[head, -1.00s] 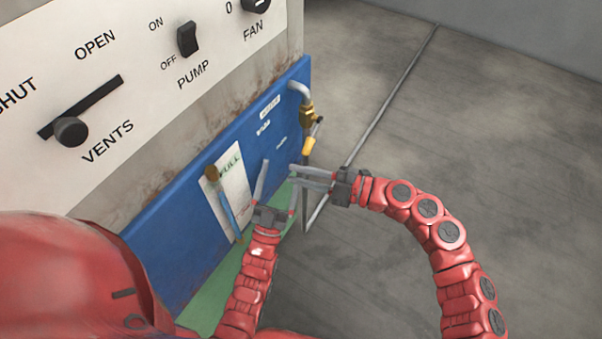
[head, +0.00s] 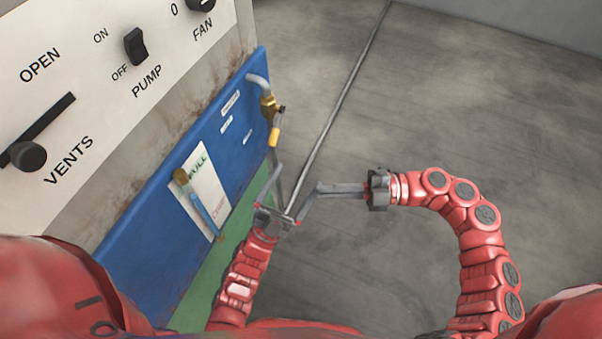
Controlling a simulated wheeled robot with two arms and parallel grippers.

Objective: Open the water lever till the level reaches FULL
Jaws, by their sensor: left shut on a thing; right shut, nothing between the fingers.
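A brass valve (head: 269,106) with a yellow grip (head: 274,137) hangs from a grey pipe on the blue tank (head: 150,215). A thin grey rod runs down from it towards my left gripper. A white card (head: 205,187) marked FULL carries a slanted blue level tube (head: 203,212); the exact water level is too small to read. My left gripper (head: 294,178) is below the valve; its fingers look spread, and what they hold cannot be made out. My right gripper (head: 320,188) is shut and empty, pointing left, close to the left gripper's right finger.
The control panel at upper left has a VENTS slider (head: 27,156), a PUMP switch (head: 135,46) and a FAN knob (head: 201,4). A green strip (head: 232,232) runs along the tank's foot. The concrete floor (head: 450,100) to the right is clear.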

